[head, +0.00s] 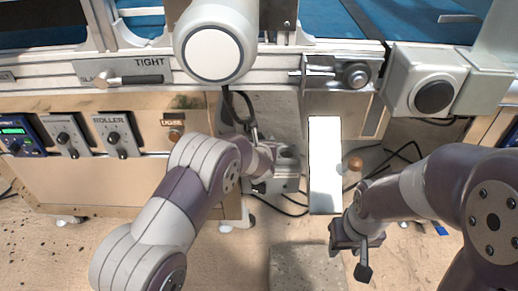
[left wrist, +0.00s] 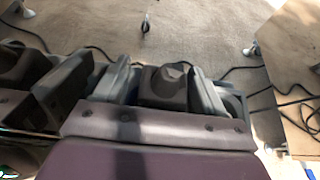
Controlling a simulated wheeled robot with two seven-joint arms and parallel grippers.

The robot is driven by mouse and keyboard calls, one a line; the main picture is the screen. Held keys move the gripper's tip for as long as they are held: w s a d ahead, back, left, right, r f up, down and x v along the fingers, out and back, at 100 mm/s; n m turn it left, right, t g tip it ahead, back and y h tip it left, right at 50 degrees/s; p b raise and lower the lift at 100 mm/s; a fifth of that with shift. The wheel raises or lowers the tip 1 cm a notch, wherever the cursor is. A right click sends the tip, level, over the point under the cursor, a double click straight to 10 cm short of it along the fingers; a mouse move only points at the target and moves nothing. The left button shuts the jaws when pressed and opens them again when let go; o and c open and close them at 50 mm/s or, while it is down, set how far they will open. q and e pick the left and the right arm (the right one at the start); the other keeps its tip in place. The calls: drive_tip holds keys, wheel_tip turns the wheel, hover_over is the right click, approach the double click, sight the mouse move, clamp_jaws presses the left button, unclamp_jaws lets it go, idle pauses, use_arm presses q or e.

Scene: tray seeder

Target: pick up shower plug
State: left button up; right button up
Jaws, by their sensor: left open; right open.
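I cannot make out the shower plug for certain in either view. In the left wrist view, my left gripper (left wrist: 165,92) is open, its two grey fingers standing on either side of a dark, tapered block (left wrist: 165,84). I cannot tell whether this block is the plug or whether the fingers touch it. In the head view my left arm reaches to a grey box (head: 284,172) below the machine's rail, and the left fingertips are hard to make out. My right gripper (head: 357,238) is open at lower right, pointing down above the floor.
Black cables (head: 408,152) lie on the floor under the machine. A white upright panel (head: 325,165) stands between my two arms. The wooden front panel (head: 90,180) with knobs is at left. A grey slab (head: 310,268) lies on the floor at bottom centre.

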use_arm(q)
drive_tip(key=c, duration=1.2)
drive_tip(key=shift+o, duration=0.2)
drive_tip(key=shift+r, duration=0.1)
drive_tip(key=shift+r, duration=0.25)
wheel_tip(320, 180, up, 4)
drive_tip(key=p, duration=0.3)
drive_tip(key=shift+f, duration=0.1)
drive_tip(key=s+p, duration=0.4)
drive_tip(key=s, duration=1.3)
drive_tip(key=shift+w+f+b, duration=0.15)
drive_tip(key=shift+w+b, duration=0.35)
drive_tip(key=shift+w, duration=1.2)
drive_tip(key=shift+w+f+b, duration=0.15)
drive_tip(key=shift+w+b, duration=0.4)
drive_tip(key=shift+w, duration=1.15)
drive_tip(key=shift+w+f+b, duration=0.15)
drive_tip(key=shift+w+b, duration=0.35)
drive_tip(key=shift+w, duration=1.2)
